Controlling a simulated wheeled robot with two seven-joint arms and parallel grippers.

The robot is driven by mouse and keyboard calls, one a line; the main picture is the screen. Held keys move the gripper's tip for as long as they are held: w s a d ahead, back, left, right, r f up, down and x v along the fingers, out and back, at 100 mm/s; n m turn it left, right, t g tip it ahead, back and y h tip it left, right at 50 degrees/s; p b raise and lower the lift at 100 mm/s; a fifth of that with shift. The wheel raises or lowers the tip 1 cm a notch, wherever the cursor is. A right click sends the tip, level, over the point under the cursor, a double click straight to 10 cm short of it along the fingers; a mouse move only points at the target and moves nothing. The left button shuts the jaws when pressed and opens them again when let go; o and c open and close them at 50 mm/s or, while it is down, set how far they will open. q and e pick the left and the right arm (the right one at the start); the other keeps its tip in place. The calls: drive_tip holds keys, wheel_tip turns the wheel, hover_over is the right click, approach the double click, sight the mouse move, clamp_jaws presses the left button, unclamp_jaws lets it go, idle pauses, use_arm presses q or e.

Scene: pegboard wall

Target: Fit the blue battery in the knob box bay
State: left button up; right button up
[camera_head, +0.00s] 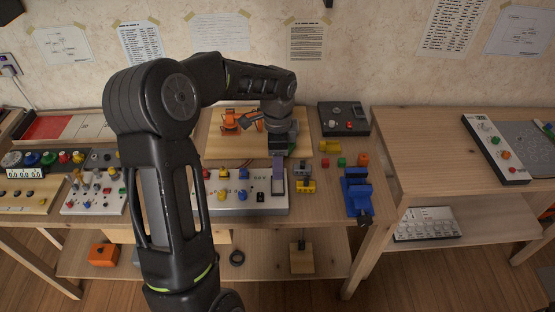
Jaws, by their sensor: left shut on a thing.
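My left arm comes in from the left and bends over the table. My left gripper (281,152) points down beside the tan board, over the back edge of the white panel. A dark box with knobs (343,118) stands at the back right and looks like the knob box. Its bay is too small to make out. My right gripper is not in view.
A blue vise (357,191) stands at the table's right edge. Small yellow, green and orange blocks lie between it and the tan board (225,148). Orange clamps sit on that board. More panels crowd the left. The right table (425,150) has clear room at its left.

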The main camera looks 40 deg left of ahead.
sight(277, 187)
use_arm(q)
wheel_tip(277, 187, down, 3)
drive_tip(key=shift+r+b, duration=0.15)
drive_tip(key=shift+b, duration=0.65)
drive_tip(key=shift+f+b, duration=0.35)
drive_tip(key=shift+f, duration=0.25)
drive_tip(key=shift+r, duration=0.1)
drive_tip(key=shift+f+b, duration=0.35)
drive_tip(key=shift+f, duration=0.6)
idle(1.3)
drive_tip(key=shift+f, duration=0.3)
drive_tip(key=shift+f+b, duration=0.25)
drive_tip(key=shift+b, duration=0.05)
idle(0.5)
drive_tip(key=o, duration=1.5)
